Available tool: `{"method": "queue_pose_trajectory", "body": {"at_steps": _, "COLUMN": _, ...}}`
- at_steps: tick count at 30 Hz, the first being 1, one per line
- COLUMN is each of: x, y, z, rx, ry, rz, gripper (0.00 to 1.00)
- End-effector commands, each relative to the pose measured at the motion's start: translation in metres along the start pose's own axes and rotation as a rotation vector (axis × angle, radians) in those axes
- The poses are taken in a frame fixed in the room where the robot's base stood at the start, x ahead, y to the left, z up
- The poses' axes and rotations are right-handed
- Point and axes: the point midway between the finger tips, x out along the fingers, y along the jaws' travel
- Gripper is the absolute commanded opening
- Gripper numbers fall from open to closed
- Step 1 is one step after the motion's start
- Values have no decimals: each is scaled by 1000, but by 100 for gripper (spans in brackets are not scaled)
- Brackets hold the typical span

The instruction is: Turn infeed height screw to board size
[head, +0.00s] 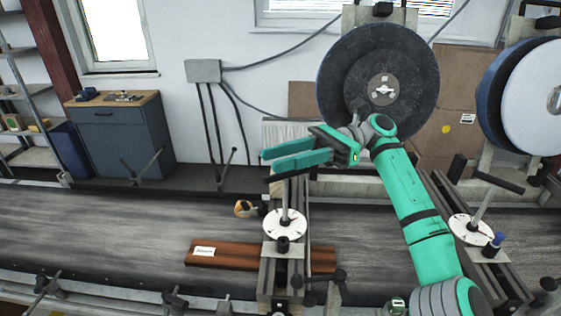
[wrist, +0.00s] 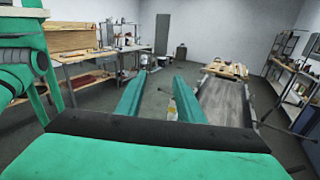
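A height screw (head: 284,201) stands upright through a round white dial (head: 276,231) on the bridge over the conveyor, at the middle of the head view. I cannot read the dial's marks. A brown board (head: 228,262) with a white label lies on the belt, passing under this bridge. A second screw (head: 481,205) with its own white dial (head: 461,231) is at the right. My gripper (head: 265,160) is open and empty, above and behind the middle screw, fingers pointing left. In the wrist view (wrist: 160,78) the fingers are apart with nothing between them; no screw shows there.
An orange and black tape measure (head: 245,208) is left of the middle dial. A dark polishing disc (head: 378,80) stands behind my arm. A blue knob (head: 498,239) is near the right dial. The belt (head: 110,220) is clear at the left.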

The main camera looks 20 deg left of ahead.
Motion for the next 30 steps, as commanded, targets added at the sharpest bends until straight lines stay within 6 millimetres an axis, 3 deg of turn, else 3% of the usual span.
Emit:
{"method": "queue_pose_trajectory", "body": {"at_steps": 6, "x": 16, "y": 28, "z": 11, "rx": -1, "ry": 1, "rz": 2, "gripper": 34}}
{"method": "queue_pose_trajectory", "body": {"at_steps": 12, "x": 25, "y": 43, "z": 18, "rx": 0, "ry": 1, "rz": 1, "gripper": 34}}
{"method": "queue_pose_trajectory", "body": {"at_steps": 30, "x": 30, "y": 46, "z": 18, "rx": 3, "ry": -31, "rz": 5, "gripper": 34}}
